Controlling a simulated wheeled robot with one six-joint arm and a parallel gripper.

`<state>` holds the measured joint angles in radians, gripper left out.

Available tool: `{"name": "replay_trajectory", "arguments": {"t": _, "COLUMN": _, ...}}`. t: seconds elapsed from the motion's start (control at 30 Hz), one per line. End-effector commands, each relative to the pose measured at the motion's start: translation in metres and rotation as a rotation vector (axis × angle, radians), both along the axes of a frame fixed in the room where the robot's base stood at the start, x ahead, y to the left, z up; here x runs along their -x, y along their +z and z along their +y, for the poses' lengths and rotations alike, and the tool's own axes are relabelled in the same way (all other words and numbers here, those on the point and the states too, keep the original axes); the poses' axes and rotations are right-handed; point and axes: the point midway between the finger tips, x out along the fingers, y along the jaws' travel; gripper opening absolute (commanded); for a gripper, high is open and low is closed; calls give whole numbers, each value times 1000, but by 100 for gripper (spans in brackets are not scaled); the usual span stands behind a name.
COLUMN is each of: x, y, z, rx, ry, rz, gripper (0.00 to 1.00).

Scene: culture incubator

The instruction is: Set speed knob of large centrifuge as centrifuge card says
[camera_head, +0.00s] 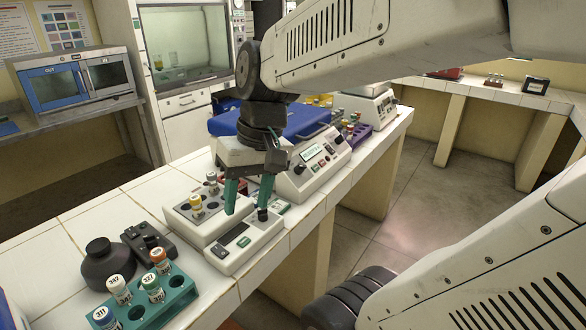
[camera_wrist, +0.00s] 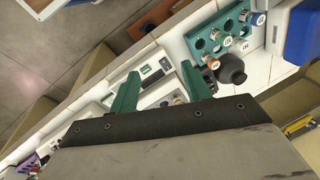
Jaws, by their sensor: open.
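The large centrifuge, with a blue lid (camera_head: 307,121) and white front panel (camera_head: 318,170), stands on the tiled bench, partly hidden behind my arm. Its panel has a pale green label, small buttons and a dark round knob (camera_head: 299,168). The pointer setting is too small to read. My gripper (camera_head: 247,211) is open and empty, pointing down over a smaller white device (camera_head: 221,252), in front of and left of the centrifuge panel. In the wrist view my gripper (camera_wrist: 161,70) has that device's panel between and beyond its fingers. I cannot make out a centrifuge card.
A teal rack (camera_head: 180,303) with several capped vials and a dark round-bodied object (camera_head: 105,264) stand at the bench's near end. A purple rack (camera_head: 357,134) is beyond the centrifuge. A blue-fronted cabinet (camera_head: 75,78) is at the back left. Open floor lies right of the bench.

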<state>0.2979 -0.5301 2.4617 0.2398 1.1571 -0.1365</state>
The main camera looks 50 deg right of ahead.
Motion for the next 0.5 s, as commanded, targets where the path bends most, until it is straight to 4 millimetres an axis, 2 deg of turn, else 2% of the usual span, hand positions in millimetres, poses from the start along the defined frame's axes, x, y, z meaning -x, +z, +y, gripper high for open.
{"name": "replay_trajectory", "arguments": {"t": 0.03, "x": -19, "y": -4, "z": -19, "rx": -59, "ry": -88, "rz": 2, "gripper": 48}}
{"name": "replay_trajectory", "arguments": {"t": 0.1, "x": -44, "y": -8, "z": -46, "rx": -136, "ry": -196, "rz": -21, "gripper": 48}}
{"name": "replay_trajectory", "arguments": {"t": 0.17, "x": -64, "y": -13, "z": -75, "rx": -196, "ry": -295, "rz": -49, "gripper": 48}}
{"name": "replay_trajectory", "arguments": {"t": 0.23, "x": -82, "y": -20, "z": -115, "rx": -260, "ry": -415, "rz": -88, "gripper": 48}}
{"name": "replay_trajectory", "arguments": {"t": 0.37, "x": -99, "y": -38, "z": -197, "rx": -352, "ry": -635, "rz": -172, "gripper": 48}}
{"name": "replay_trajectory", "arguments": {"t": 0.4, "x": -100, "y": -45, "z": -222, "rx": -372, "ry": -697, "rz": -197, "gripper": 48}}
{"name": "replay_trajectory", "arguments": {"t": 0.5, "x": -96, "y": -59, "z": -275, "rx": -408, "ry": -829, "rz": -255, "gripper": 48}}
